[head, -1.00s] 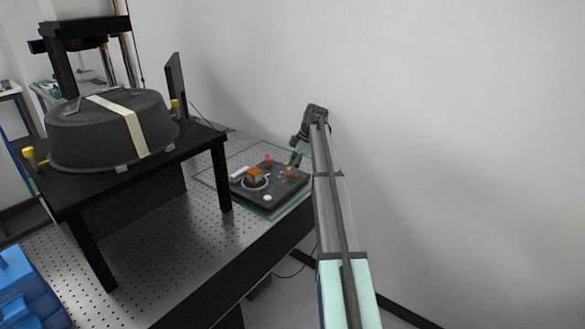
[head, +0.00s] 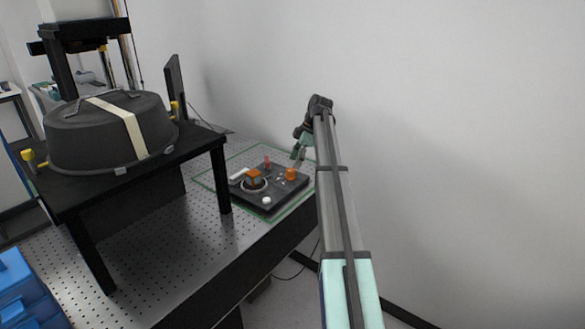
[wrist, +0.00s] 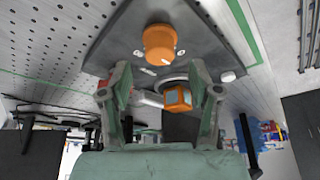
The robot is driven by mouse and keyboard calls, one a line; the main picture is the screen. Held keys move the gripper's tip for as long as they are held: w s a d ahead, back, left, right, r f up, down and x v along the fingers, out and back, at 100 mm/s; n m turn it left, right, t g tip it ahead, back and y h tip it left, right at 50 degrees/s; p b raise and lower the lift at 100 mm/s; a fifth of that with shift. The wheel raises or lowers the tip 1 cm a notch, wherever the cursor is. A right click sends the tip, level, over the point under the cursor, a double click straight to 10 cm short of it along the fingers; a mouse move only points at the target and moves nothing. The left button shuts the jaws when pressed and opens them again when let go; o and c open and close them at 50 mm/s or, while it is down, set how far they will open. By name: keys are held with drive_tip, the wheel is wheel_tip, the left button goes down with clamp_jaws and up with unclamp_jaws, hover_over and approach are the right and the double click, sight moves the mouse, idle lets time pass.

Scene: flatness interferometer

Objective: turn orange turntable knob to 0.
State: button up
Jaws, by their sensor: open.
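The orange turntable knob (head: 290,174) stands on the right part of a dark panel (head: 268,189) in the head view. In the wrist view the round knob (wrist: 160,45) shows a short pale mark on its lower edge, and white marks lie on the panel around it. My gripper (wrist: 160,70) is open, with its two fingers spread and nothing between the tips. The knob appears beyond the fingertips, apart from them. In the head view my gripper (head: 298,156) hangs just above and behind the knob.
An orange block (head: 254,176) on a pale ring, a red post (head: 267,162) and a white button (head: 267,200) share the panel. A black stand (head: 215,143) carrying a dark dome (head: 75,135) is to the left. A white wall is close on the right.

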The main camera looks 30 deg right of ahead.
drive_tip(key=v, duration=0.7)
drive_tip(key=shift+r, duration=0.3)
drive_tip(key=shift+s, duration=0.1)
